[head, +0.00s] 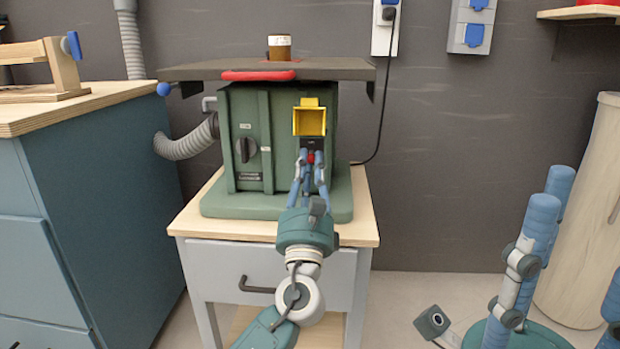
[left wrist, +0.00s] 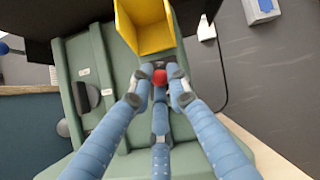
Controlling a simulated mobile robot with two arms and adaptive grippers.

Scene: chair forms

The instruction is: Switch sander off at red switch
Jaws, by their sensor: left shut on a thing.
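The sander (head: 255,135) is a green machine with a dark flat table on top. An open yellow cover (head: 310,121) stands above its switch box; it also shows in the left wrist view (left wrist: 146,28). The red switch (left wrist: 160,77) sits just below the cover, a small red spot in the head view (head: 311,158). My left gripper (head: 309,158) is shut on the red switch, its blue fingertips (left wrist: 160,74) close around it. The fingers hide the switch's sides. My right gripper (head: 575,225) points up at the lower right, fingers spread, empty, far from the sander.
The sander stands on a wooden-topped cabinet (head: 360,205) with a drawer. A blue workbench (head: 85,200) is at the left, with a grey hose (head: 190,142) between. A black cable (head: 382,110) runs to a wall socket. A pale cylinder (head: 585,210) stands at the right.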

